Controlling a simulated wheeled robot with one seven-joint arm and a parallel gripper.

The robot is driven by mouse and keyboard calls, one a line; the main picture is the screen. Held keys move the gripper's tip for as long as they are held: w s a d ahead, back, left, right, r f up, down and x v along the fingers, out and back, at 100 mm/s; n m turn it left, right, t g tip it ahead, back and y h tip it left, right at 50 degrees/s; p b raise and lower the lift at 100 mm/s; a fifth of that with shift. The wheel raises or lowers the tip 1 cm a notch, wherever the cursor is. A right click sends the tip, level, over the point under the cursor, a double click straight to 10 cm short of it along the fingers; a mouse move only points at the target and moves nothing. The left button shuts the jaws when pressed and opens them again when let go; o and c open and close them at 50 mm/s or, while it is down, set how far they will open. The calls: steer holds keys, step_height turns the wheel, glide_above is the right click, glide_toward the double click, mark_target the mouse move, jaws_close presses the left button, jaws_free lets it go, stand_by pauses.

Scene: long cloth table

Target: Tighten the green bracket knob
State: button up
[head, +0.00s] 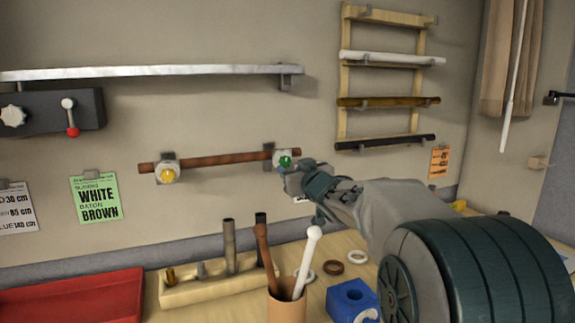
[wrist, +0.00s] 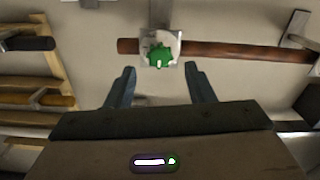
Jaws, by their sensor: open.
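The green bracket knob (head: 285,161) sits on a pale bracket at the right end of a brown rod on the wall. It also shows in the wrist view (wrist: 159,56), with a small white mark on its lower edge. My gripper (head: 292,172) is just below and right of the knob in the head view. In the wrist view my gripper (wrist: 162,82) is open and empty, its two fingers apart on either side below the knob, not around it. The brown rod (head: 222,158) runs through the green knob's bracket and a second bracket with a yellow knob (head: 167,175).
A metal shelf rail (head: 150,72) runs above the rod. A wooden rack (head: 388,60) with several rods hangs to the right. Below stand a cup (head: 287,306) holding batons, a peg block (head: 215,286), a blue block (head: 352,300) and a red tray (head: 75,298).

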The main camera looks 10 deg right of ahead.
mark_target(286, 163)
steer(key=shift+w+a, duration=0.25)
steer(key=shift+w, duration=0.95)
steer(key=shift+w+a, duration=0.2)
steer(key=shift+w, duration=1)
steer(key=c, duration=1)
